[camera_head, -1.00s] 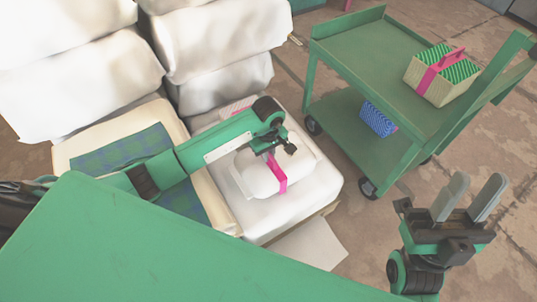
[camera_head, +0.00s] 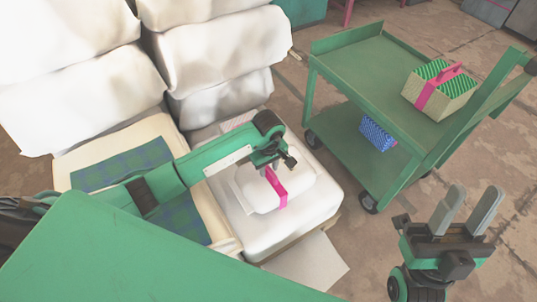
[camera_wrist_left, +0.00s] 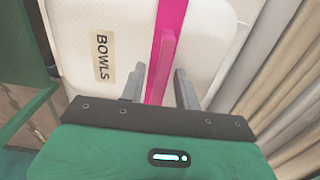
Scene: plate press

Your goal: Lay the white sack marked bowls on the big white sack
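The small white sack marked bowls (camera_head: 294,189) has a pink strap and lies on the big white sack (camera_head: 314,216). Its BOWLS label (camera_wrist_left: 105,58) reads clearly in the left wrist view. My left gripper (camera_head: 276,161) is just over the small sack. In the left wrist view my left gripper (camera_wrist_left: 160,78) has its fingers apart, one on each side of the pink strap (camera_wrist_left: 165,40), with visible gaps. My right gripper (camera_head: 468,208) is open and empty at the lower right, away from the sacks.
Large white sacks (camera_head: 215,50) are stacked behind. A blue-green checked cloth (camera_head: 125,163) lies left. A green cart (camera_head: 375,75) at right holds a green-striped box (camera_head: 440,92) above and a blue box (camera_head: 377,132) below. A green surface (camera_head: 120,250) fills the lower left.

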